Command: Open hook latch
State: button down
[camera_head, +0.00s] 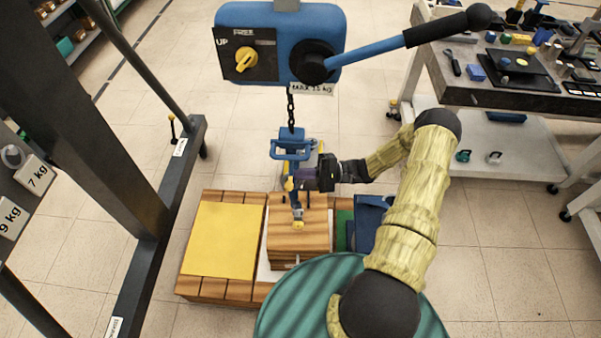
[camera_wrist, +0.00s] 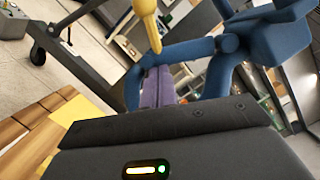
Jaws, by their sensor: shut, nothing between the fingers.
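A blue hook block (camera_head: 291,137) with a handle frame hangs on a chain over a wooden block. A yellow part, which looks like the latch, shows beside my gripper; in the wrist view a yellow rounded piece (camera_wrist: 148,22) hangs above my fingers. Blue bars of the hook (camera_wrist: 190,50) cross in front of the fingers. My gripper (camera_head: 298,178) comes from the right and is at the hook, below the handle frame. Its purple fingers (camera_wrist: 157,86) are shut with nothing between them. Whether they touch the latch or the bars I cannot tell.
The wooden block (camera_head: 300,240) stands on a wooden platform with a yellow plate (camera_head: 222,240). A blue hoist box (camera_head: 280,42) with a lever is above. A dark frame (camera_head: 165,230) stands at left, a tool cart (camera_head: 470,90) at right.

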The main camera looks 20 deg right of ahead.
jog(key=shift+s+a+r+m, duration=0.1)
jog(key=shift+s+m, duration=0.25)
jog(key=shift+m, duration=0.15)
jog(key=s+m, duration=0.1)
jog(key=m, duration=0.1)
jog(key=s+r+m+t+p, duration=0.1)
jog(key=m, duration=0.1)
jog(key=s+a+r+m+t+p, duration=0.1)
jog(key=m, duration=0.1)
jog(key=shift+s+r+m+y, duration=0.15)
jog(key=shift+r+m+y, duration=0.05)
jog(key=shift+m+y, duration=0.2)
notch_tip(320, 180, up, 2)
jog(key=s+m+t+p, duration=0.1)
jog(key=m+t+p, duration=0.1)
jog(key=m+p, duration=0.15)
jog(key=m+t+b, duration=0.1)
jog(key=m+b, duration=0.4)
send_near(292, 180)
jog(key=s+d, duration=0.1)
jog(key=s, duration=0.2)
jog(key=shift+s+r+h, duration=0.1)
jog(key=shift+s+h, duration=0.1)
jog(key=shift+h, duration=0.1)
jog(key=shift+s+d, duration=0.1)
dwell(0.3)
